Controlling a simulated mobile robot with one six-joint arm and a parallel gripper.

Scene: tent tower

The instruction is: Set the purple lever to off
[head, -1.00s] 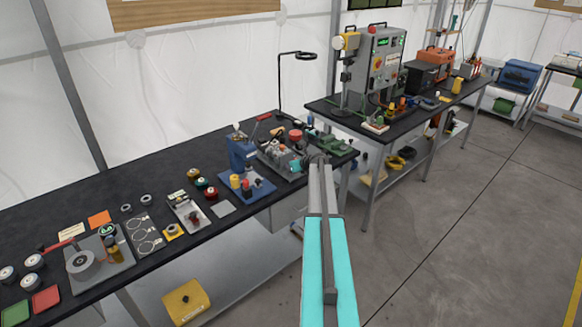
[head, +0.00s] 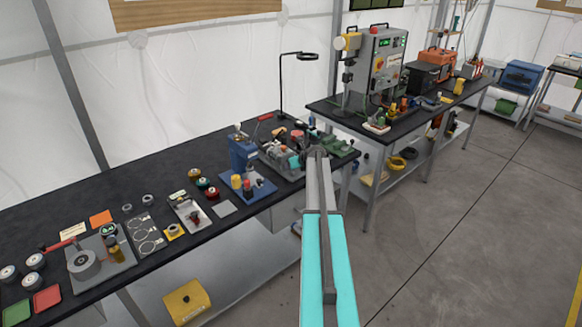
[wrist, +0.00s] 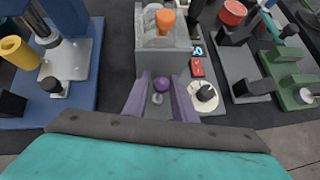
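I see a gap between the knob and each finger, so the gripper is open. In the head view my gripper (head: 317,153) is over the right end of the near bench, and I cannot make out the lever there. I cannot read an off mark.
Right of the lever are a round white dial with a black knob (wrist: 204,92) and a red switch (wrist: 197,67). A blue press (wrist: 72,30) stands left, and a green fixture (wrist: 295,85) right. The near bench (head: 110,175) holds several small parts. Open floor lies right.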

